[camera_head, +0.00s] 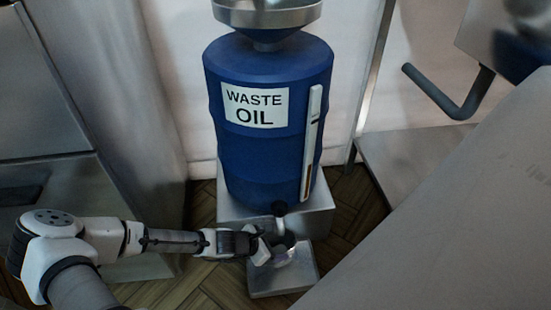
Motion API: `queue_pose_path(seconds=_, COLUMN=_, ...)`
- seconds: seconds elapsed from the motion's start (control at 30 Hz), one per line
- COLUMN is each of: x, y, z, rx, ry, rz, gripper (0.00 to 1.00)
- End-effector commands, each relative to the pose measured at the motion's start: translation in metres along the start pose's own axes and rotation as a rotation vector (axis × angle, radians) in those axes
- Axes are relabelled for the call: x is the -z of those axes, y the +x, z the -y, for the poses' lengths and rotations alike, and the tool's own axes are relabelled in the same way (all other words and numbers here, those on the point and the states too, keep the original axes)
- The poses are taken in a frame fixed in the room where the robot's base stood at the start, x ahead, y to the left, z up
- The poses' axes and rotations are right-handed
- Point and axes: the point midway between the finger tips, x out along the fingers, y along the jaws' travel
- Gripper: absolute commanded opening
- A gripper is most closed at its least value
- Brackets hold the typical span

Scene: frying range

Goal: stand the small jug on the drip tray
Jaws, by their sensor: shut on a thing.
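The metal drip tray (298,286) sits low in front of the blue waste oil drum. My gripper (266,250) reaches in from the left, over the tray's left rear part.
The blue drum (265,160), labelled WASTE OIL, stands on a metal stand (318,210) with a funnel (268,15) on top. A level gauge (312,140) runs down its front. Steel cabinets close in at left and right. Some wooden floor is clear beside the tray.

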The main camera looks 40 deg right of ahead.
Motion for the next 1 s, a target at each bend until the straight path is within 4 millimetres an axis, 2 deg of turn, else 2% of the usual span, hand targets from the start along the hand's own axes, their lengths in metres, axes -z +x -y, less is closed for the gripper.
queue_pose_path(seconds=0.1, x=-0.003, y=0.007, z=0.000, rx=0.000, ry=0.000, rz=0.000, gripper=0.43)
queue_pose_path(seconds=0.33, x=0.019, y=0.029, z=0.001, rx=0.001, ry=-0.003, rz=0.000, gripper=0.43)
queue_pose_path(seconds=0.77, x=0.022, y=0.032, z=0.000, rx=0.001, ry=0.001, rz=0.000, gripper=0.43)
queue_pose_path(seconds=0.8, x=0.022, y=0.032, z=0.000, rx=0.000, ry=0.001, rz=-0.001, gripper=0.75)
queue_pose_path(seconds=0.97, x=0.022, y=0.031, z=0.000, rx=0.001, ry=0.000, rz=-0.001, gripper=0.95)
queue_pose_path(seconds=1.0, x=0.022, y=0.031, z=0.000, rx=0.001, ry=0.000, rz=-0.001, gripper=0.95)
